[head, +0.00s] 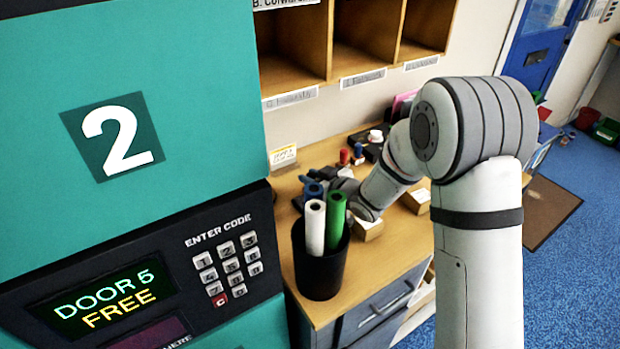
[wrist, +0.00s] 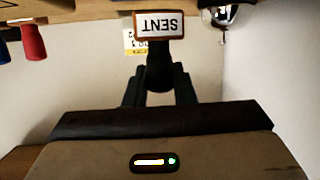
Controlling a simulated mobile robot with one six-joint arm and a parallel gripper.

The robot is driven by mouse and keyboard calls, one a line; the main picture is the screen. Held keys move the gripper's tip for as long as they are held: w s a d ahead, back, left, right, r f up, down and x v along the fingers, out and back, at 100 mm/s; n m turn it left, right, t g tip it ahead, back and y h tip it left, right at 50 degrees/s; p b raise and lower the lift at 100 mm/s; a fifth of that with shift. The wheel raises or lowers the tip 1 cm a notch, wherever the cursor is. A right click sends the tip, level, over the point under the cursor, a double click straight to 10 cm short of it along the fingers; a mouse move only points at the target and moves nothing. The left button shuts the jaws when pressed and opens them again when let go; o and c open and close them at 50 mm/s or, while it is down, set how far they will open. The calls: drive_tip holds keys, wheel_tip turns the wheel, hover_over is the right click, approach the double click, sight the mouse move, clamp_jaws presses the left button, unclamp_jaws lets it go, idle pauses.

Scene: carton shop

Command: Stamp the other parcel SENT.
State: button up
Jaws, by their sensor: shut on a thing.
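My gripper (wrist: 158,92) is shut on the SENT stamp (wrist: 158,25), whose dark handle is between the fingers. Its white label reads SENT, upside down in the wrist view. In the head view, my gripper is low over the wooden counter (head: 395,255), partly hidden behind rolls. One small cardboard parcel (head: 368,229) is close beside my gripper, and another parcel (head: 418,201) lies farther right. I cannot tell whether the stamp touches anything, nor see any marks on the parcels.
A black bin (head: 318,272) with white, green and blue rolls stands at the counter's front left. A red-handled stamp (head: 344,157) and a blue-handled one (head: 358,152) stand at the back. A teal locker (head: 130,100) fills the left. Wooden pigeonholes (head: 365,35) hang above.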

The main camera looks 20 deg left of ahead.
drive_tip(key=shift+r+p, duration=1.35)
drive_tip(key=shift+r, duration=1.3)
